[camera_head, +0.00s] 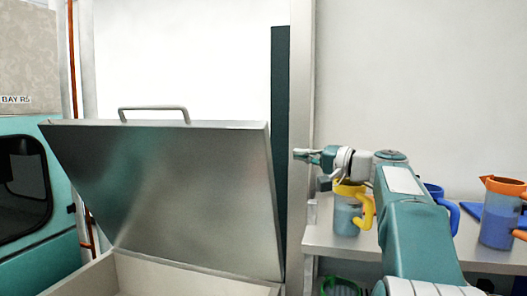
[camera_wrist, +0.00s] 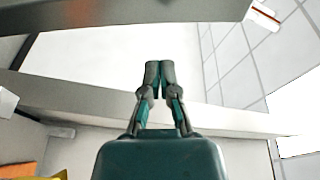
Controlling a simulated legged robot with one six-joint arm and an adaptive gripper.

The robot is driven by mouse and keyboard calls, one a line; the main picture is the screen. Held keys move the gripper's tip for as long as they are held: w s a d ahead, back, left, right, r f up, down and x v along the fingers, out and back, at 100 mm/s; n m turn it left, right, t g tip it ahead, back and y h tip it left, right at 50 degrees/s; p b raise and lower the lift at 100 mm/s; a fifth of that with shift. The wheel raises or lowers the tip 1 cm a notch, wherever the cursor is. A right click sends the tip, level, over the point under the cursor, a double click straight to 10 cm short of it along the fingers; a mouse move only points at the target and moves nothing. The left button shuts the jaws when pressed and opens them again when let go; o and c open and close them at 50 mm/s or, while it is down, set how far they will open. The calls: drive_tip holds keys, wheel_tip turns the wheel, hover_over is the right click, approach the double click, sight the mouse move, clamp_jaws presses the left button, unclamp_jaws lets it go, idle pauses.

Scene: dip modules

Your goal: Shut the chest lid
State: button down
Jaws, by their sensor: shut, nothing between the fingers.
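The chest lid (camera_head: 190,190) is a grey metal panel standing raised and open on the left of the head view. Its handle (camera_head: 154,109) is on the top edge. The chest body (camera_head: 150,277) shows only in part at the bottom, with its inside pale. My gripper (camera_head: 299,154) is to the right of the lid, a little below its top edge level in the picture, and does not appear to touch it. In the wrist view my gripper (camera_wrist: 160,72) has its fingers together and empty. I cannot tell whether any grey surface there is the lid.
A bench (camera_head: 322,238) on the right holds a yellow-rimmed jug (camera_head: 347,212) below my wrist and an orange-rimmed jug (camera_head: 497,225) farther right. A green basket (camera_head: 341,287) is beneath. A pale post (camera_head: 301,100) stands behind my gripper. A teal cabinet (camera_head: 45,240) is at left.

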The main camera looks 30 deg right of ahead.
drive_tip(key=shift+t, duration=0.5)
drive_tip(key=shift+s+a+x, duration=0.1)
drive_tip(key=shift+a+x, duration=0.1)
drive_tip(key=shift+x, duration=1.05)
drive_tip(key=shift+s+a+x, duration=0.1)
drive_tip(key=shift+a+x, duration=0.1)
drive_tip(key=shift+x, duration=1)
drive_tip(key=shift+s+a+x, duration=0.1)
drive_tip(key=shift+a+x, duration=0.1)
drive_tip(key=shift+x, duration=1.05)
drive_tip(key=shift+d, duration=0.1)
drive_tip(key=shift+d, duration=0.15)
drive_tip(key=shift+s, duration=0.1)
